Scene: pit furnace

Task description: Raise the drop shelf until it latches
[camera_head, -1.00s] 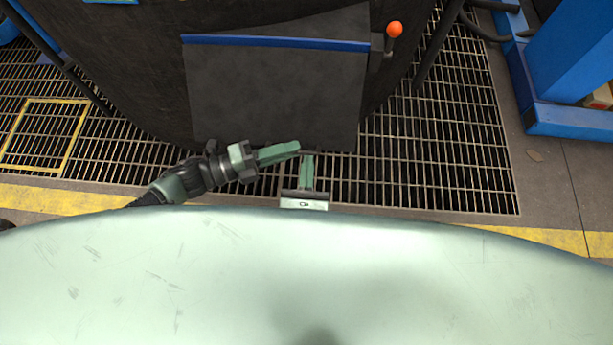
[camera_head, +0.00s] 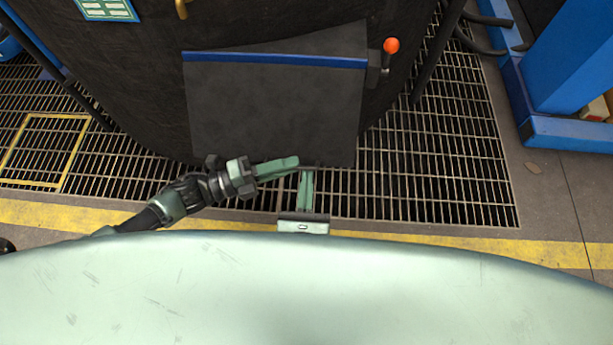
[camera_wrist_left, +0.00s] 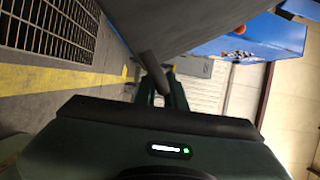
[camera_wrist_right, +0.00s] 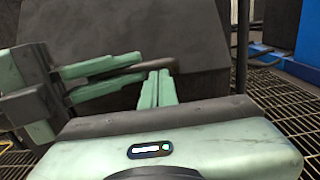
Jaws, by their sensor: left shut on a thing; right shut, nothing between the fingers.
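The drop shelf (camera_head: 275,110) is a dark panel with a blue strip along its top edge. It hangs down against the dark furnace body in the head view, and its dark face fills much of the right wrist view (camera_wrist_right: 130,25). My left gripper (camera_head: 292,163) is at the shelf's lower edge. It is shut on a dark bar (camera_wrist_left: 152,72) at that edge, also seen in the right wrist view (camera_wrist_right: 108,65). My right gripper (camera_head: 306,172) is shut and empty, its fingertips beside the bar's right end; contact is unclear.
An orange-knobbed lever (camera_head: 391,46) stands at the shelf's upper right corner. Floor grating (camera_head: 440,170) and a yellow floor stripe (camera_head: 420,246) lie below. A blue frame (camera_head: 570,130) stands at the right. A green-and-white sign (camera_head: 106,9) is at the upper left.

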